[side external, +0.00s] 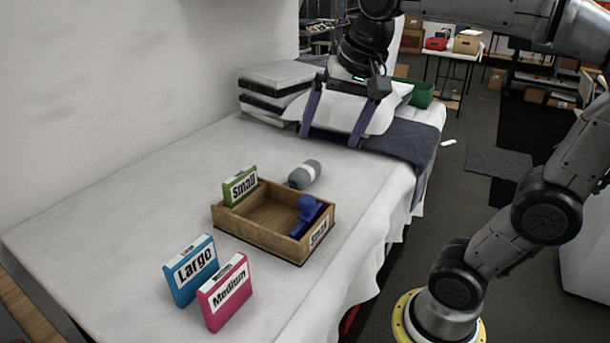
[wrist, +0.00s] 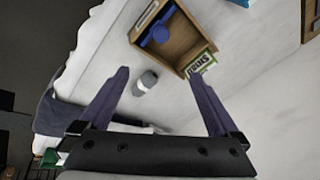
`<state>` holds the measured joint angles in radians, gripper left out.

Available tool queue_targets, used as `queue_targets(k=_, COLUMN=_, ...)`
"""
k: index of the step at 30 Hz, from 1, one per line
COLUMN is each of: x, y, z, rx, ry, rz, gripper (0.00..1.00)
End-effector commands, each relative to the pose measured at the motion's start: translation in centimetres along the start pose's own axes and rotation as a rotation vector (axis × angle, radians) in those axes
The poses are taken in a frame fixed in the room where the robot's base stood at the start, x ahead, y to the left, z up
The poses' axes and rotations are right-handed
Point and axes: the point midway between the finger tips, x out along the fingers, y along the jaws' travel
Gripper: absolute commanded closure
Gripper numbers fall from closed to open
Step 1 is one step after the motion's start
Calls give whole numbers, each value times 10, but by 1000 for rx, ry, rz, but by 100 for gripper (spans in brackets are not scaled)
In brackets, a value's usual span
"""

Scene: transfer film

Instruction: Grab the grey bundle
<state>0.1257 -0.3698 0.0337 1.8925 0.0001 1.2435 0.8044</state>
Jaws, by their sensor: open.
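The grey bundle (side external: 305,174) is a small roll with a paler band, lying on the white-covered table (side external: 130,190) just behind the wooden box. In the wrist view the grey bundle (wrist: 146,81) lies between and beyond my finger tips, nearer the left finger. My gripper (side external: 332,141) is open and empty, with its two purple fingers spread wide and pointing down. It hangs above the far part of the table, behind the bundle and apart from it. It also shows in the wrist view (wrist: 158,76).
A wooden box (side external: 262,238) holds a blue stamp-like object (side external: 307,212). A green "Small" box (side external: 240,186) stands at its left corner. Blue "Largo" (side external: 191,270) and pink "Medium" (side external: 225,292) boxes stand in front. A pillow (side external: 345,108) and folded linens (side external: 280,88) lie at the back.

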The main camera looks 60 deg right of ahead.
Motion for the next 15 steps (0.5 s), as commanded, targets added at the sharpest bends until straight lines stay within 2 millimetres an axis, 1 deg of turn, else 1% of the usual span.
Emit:
queue_targets(k=1, x=3, y=-10, z=-21, rx=85, ry=-13, rz=29, gripper=3)
queue_targets(k=4, x=11, y=-23, z=-59, rx=241, ry=-32, rz=78, gripper=3)
queue_targets(k=7, x=27, y=-30, z=-96, rx=379, ry=-50, rz=129, gripper=3)
queue_targets(k=9, x=42, y=-31, z=-122, rx=462, ry=-63, rz=166, gripper=3)
queue_targets(k=11, x=57, y=-30, z=-144, rx=522, ry=-73, rz=194, gripper=3)
queue_targets(k=12, x=68, y=-28, z=-157, rx=554, ry=-81, rz=212, gripper=3)
queue_targets(k=15, x=95, y=-19, z=-184, rx=603, ry=-99, rz=249, gripper=3)
